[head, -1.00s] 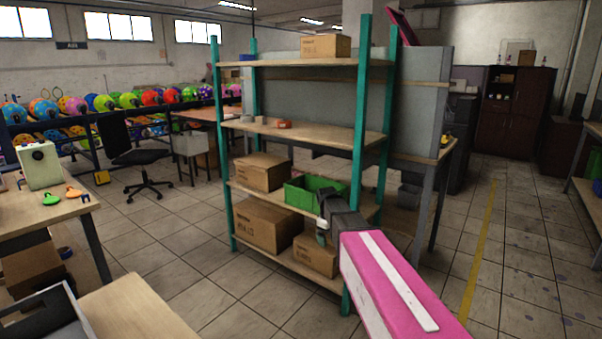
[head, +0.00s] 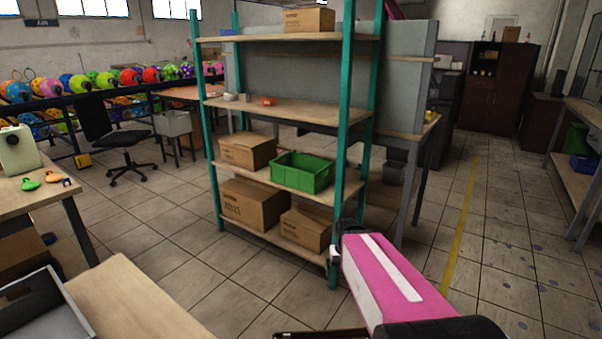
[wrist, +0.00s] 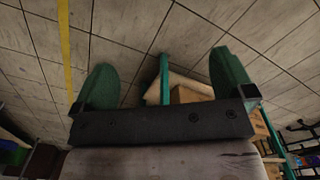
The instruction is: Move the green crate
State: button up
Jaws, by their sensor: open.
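The green crate (head: 301,183) sits on the lower-middle shelf of a teal-posted rack, right of a cardboard box. It looks empty and is in plain view in the head view. I cannot make it out in the wrist view. My gripper (wrist: 164,78) shows in the wrist view with its two green fingers wide apart and nothing between them. It is apart from the crate, with floor and part of the rack beyond it. In the head view, my pink arm is in front of the rack's right side, and the fingers cannot be made out.
The rack (head: 347,115) has teal posts close around the crate. A cardboard box (head: 248,150) stands left of it, and more boxes (head: 306,228) are on the bottom shelf. A workbench (head: 20,198) is at left, a wooden table (head: 135,315) at front left. Floor at right is clear.

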aim_at(306, 173)
jog(key=i+l+u, duration=1)
jog(key=i+l, duration=0.2)
jog(key=l, duration=0.3)
